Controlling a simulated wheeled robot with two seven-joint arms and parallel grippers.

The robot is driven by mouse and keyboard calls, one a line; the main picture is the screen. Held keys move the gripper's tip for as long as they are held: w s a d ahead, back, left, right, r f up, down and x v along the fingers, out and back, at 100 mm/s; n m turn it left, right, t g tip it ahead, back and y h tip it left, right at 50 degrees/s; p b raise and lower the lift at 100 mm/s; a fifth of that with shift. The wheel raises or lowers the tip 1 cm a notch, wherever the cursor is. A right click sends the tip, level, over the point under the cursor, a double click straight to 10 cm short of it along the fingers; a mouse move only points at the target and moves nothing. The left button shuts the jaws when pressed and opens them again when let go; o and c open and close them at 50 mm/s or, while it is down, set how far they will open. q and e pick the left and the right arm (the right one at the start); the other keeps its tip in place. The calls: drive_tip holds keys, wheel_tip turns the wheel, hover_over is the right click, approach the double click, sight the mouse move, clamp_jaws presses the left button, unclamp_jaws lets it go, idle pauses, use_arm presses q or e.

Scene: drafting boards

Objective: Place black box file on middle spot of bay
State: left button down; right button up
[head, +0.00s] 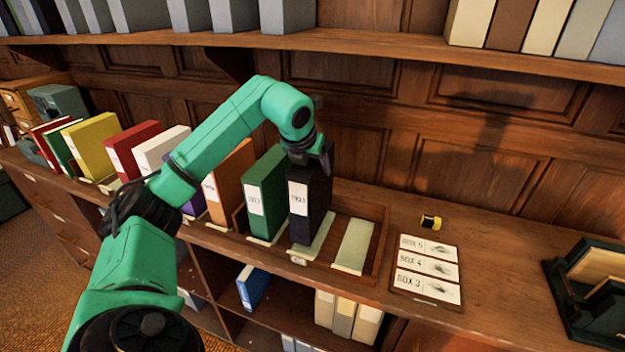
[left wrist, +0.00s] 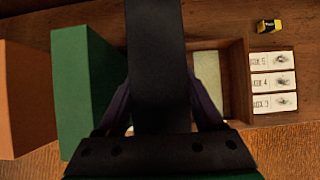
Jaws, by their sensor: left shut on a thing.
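The black box file (head: 310,205) stands upright with a white label on its spine. My left gripper (head: 308,158) is shut on its top; in the left wrist view the black file (left wrist: 158,65) lies between the two fingers. The file is over the middle pale strip (head: 320,243) of the wooden bay (head: 377,262); whether its base touches the strip I cannot tell. A green file (head: 264,195) stands in the bay's left spot, a small gap to the left. The right strip (head: 354,245) is bare. My right gripper is not in view.
An orange file (head: 233,180) and several other coloured files stand left of the bay. To the right lie a card panel (head: 428,268) and a small yellow-black object (head: 430,221). A shelf (head: 400,48) with files runs above. A dark green holder (head: 590,290) stands at far right.

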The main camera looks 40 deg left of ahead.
use_arm(q)
drive_tip(key=f, duration=0.3)
drive_tip(key=shift+w+d+f, duration=0.1)
drive_tip(key=shift+d+f, duration=0.15)
drive_tip(key=shift+c, duration=1.9)
unclamp_jaws()
drive_tip(key=shift+f, duration=0.15)
drive_tip(key=o, duration=0.4)
drive_tip(key=shift+d, duration=0.1)
drive_tip(key=shift+c, duration=0.2)
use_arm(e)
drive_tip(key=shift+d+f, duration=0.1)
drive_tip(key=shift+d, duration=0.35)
use_arm(q)
drive_tip(key=b+v, duration=0.1)
drive_tip(key=v, duration=1.1)
drive_tip(key=shift+r, duration=0.2)
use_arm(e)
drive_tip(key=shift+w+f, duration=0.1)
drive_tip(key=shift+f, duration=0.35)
